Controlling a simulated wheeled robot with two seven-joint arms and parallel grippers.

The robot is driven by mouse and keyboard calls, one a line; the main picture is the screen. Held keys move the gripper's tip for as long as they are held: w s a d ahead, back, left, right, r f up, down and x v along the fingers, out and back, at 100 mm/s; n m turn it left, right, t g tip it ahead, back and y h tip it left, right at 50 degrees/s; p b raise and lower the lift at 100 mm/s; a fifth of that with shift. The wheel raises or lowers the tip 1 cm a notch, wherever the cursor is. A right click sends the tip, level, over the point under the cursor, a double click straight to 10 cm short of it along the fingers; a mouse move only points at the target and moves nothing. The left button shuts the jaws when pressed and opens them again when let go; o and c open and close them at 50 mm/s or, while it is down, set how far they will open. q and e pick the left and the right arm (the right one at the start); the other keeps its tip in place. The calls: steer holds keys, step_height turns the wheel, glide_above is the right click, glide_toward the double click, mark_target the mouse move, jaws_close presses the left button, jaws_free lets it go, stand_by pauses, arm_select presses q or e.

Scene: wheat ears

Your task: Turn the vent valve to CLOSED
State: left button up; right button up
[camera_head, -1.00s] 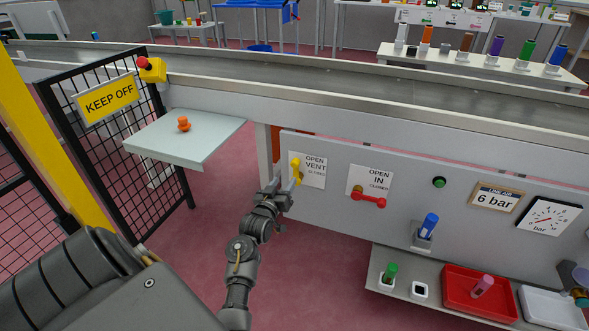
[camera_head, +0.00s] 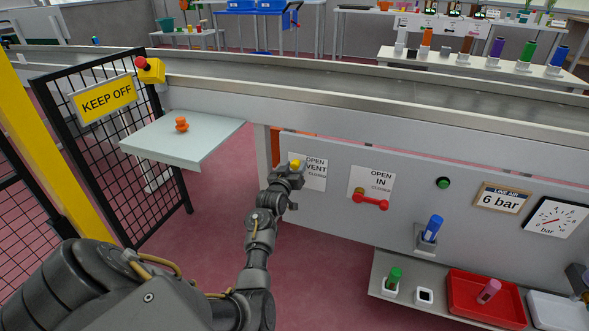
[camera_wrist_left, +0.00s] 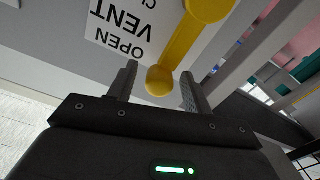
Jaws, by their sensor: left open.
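The vent valve's yellow handle (camera_head: 295,163) is on the grey panel beside the white OPEN VENT label (camera_head: 314,172). In the head view only its upper end shows; my left gripper (camera_head: 289,177) hides the rest. In the left wrist view one rounded end of the yellow handle (camera_wrist_left: 160,80) lies between the two open fingers of my left gripper (camera_wrist_left: 158,88), with a gap on each side. The handle runs from there up and right to a second yellow knob. The label shows upside down there. My right gripper is not clearly in view.
A red valve handle (camera_head: 370,202) by the OPEN IN label is right of the vent valve. A green button (camera_head: 443,183) and gauge (camera_head: 555,217) are farther right. A KEEP OFF gate (camera_head: 105,98) and pale shelf (camera_head: 180,145) stand left.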

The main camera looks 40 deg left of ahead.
arm_select(q)
jaws_close()
